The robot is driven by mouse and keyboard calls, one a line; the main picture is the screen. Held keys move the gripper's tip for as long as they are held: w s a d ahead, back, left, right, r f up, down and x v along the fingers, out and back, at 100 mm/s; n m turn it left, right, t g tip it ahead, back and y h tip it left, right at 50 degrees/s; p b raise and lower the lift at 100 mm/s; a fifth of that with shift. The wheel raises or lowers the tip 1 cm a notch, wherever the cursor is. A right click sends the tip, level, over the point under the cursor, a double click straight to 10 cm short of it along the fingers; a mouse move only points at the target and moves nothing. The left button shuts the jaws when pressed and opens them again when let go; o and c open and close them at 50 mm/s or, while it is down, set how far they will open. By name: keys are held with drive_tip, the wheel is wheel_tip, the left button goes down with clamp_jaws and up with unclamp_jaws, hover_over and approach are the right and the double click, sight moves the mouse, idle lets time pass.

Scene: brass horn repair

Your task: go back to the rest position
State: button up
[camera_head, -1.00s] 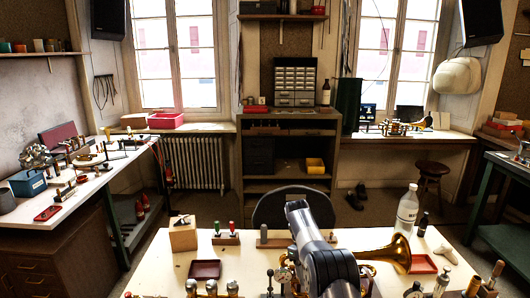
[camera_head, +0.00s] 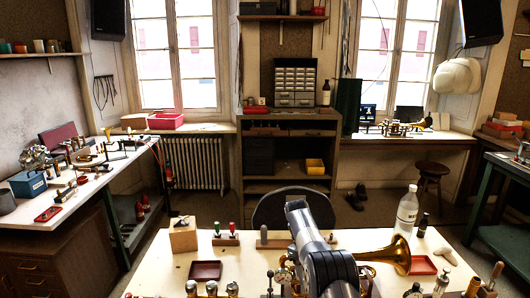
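My arm rises from the bottom edge, right of the middle, in front of the near table (camera_head: 250,265). My gripper cannot be made out; only arm links show. A brass horn (camera_head: 395,254) lies right of my arm with its bell facing right. My arm hides part of the horn's left side and the things behind it.
A clear bottle (camera_head: 407,211) stands behind the horn. A dark red tray (camera_head: 205,270), a wooden block (camera_head: 183,235) and several small brass-topped items (camera_head: 212,288) are on the table's left. A chair (camera_head: 292,205) stands behind the table. A workbench (camera_head: 85,185) runs along the left wall.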

drive_tip(key=shift+p+v, duration=3.1)
drive_tip(key=shift+p, duration=0.3)
drive_tip(key=b+x, duration=0.8)
drive_tip(key=b, duration=0.1)
drive_tip(key=shift+f+b, duration=0.2)
drive_tip(key=shift+b, duration=0.2)
drive_tip(key=n, duration=0.1)
drive_tip(key=n+b, duration=0.1)
drive_tip(key=shift+a+r+n+t+h, duration=0.1)
drive_tip(key=shift+r+n+t+h, duration=0.1)
drive_tip(key=shift+n+t+h, duration=0.1)
drive_tip(key=n+t+b, duration=0.1)
drive_tip(key=n+b, duration=0.1)
drive_tip(key=n, duration=0.1)
drive_tip(key=shift+s+n+h, duration=0.15)
drive_tip(key=shift+n+h, duration=0.25)
drive_tip(key=n+t+b, duration=0.1)
drive_tip(key=n+b, duration=0.1)
drive_tip(key=n, duration=0.2)
drive_tip(key=shift+s+t+b, duration=0.1)
drive_tip(key=shift+t+b, duration=0.2)
drive_tip(key=shift+t, duration=0.1)
drive_tip(key=shift+r+n, duration=0.1)
drive_tip(key=shift+n, duration=0.4)
drive_tip(key=shift+r, duration=0.1)
